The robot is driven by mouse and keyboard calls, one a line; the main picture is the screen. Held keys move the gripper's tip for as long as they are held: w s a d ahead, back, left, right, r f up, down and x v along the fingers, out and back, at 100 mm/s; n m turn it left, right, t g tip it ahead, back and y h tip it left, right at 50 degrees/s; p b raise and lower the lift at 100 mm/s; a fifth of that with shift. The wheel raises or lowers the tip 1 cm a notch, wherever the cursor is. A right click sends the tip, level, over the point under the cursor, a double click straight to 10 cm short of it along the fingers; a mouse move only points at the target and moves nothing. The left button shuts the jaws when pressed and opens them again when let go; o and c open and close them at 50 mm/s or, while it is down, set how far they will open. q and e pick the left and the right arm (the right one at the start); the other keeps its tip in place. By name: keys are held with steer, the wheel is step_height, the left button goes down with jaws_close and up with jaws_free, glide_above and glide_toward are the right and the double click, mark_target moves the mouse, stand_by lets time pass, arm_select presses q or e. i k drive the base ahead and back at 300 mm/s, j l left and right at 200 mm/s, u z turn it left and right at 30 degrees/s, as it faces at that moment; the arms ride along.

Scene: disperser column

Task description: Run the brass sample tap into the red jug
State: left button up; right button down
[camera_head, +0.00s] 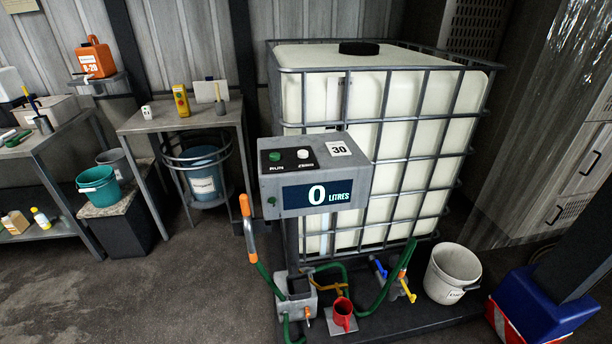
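The red jug (342,312) stands upright on a small pale plate low in the middle of the view, in front of the white caged tank. A brass-coloured pipe (328,287) comes out beside the grey pump box (297,300) and ends close above the jug; it looks like the sample tap. A small orange piece (308,313) is on the box's front, left of the jug. The inside of the jug and any flow are too small to tell. Neither of my grippers is in view.
A grey control box (315,175) reading 0 litres stands before the tank (430,110). Green hoses, a blue handle (381,268) and a yellow handle (408,290) are near the jug. A white bucket (452,273) stands right. Open floor (150,300) lies left.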

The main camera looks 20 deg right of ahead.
mark_target(339, 293)
steer(key=z, duration=1.15)
